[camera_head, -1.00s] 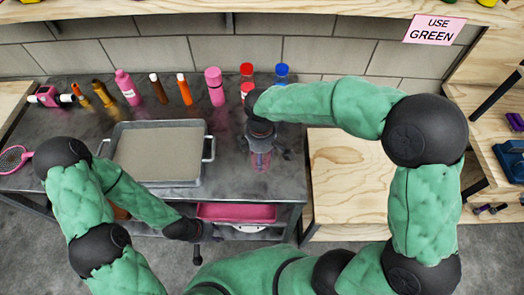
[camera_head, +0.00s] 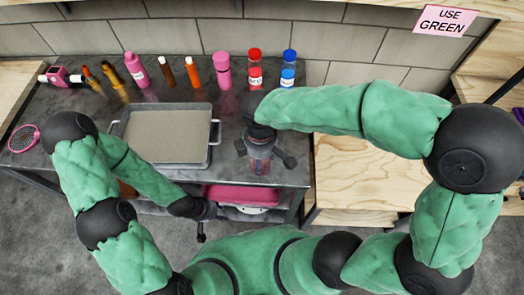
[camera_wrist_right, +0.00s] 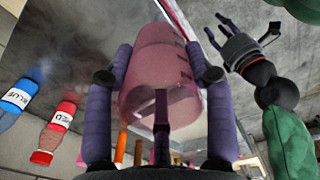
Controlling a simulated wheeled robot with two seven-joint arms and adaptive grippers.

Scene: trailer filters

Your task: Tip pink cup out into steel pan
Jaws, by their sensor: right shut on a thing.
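The steel pan (camera_head: 165,138) is a shallow rectangular tray with side handles on the grey table, left of centre in the head view. The pink cup (camera_head: 259,166) is see-through and sits in my right gripper (camera_head: 262,157), to the right of the pan. In the right wrist view the cup (camera_wrist_right: 152,72) fills the space between the purple fingers of my right gripper (camera_wrist_right: 160,85). My left gripper (camera_head: 202,228) hangs low in front of the table, away from the pan. In the right wrist view its fingers (camera_wrist_right: 232,38) are spread and empty.
Several bottles line the table's back, among them a pink bottle (camera_head: 222,70), a red-capped bottle (camera_head: 255,68) and a blue-capped bottle (camera_head: 288,70). A pink strainer (camera_head: 24,138) lies at the left. A pink bin (camera_head: 240,195) is below the table. A wooden surface (camera_head: 365,170) stands right.

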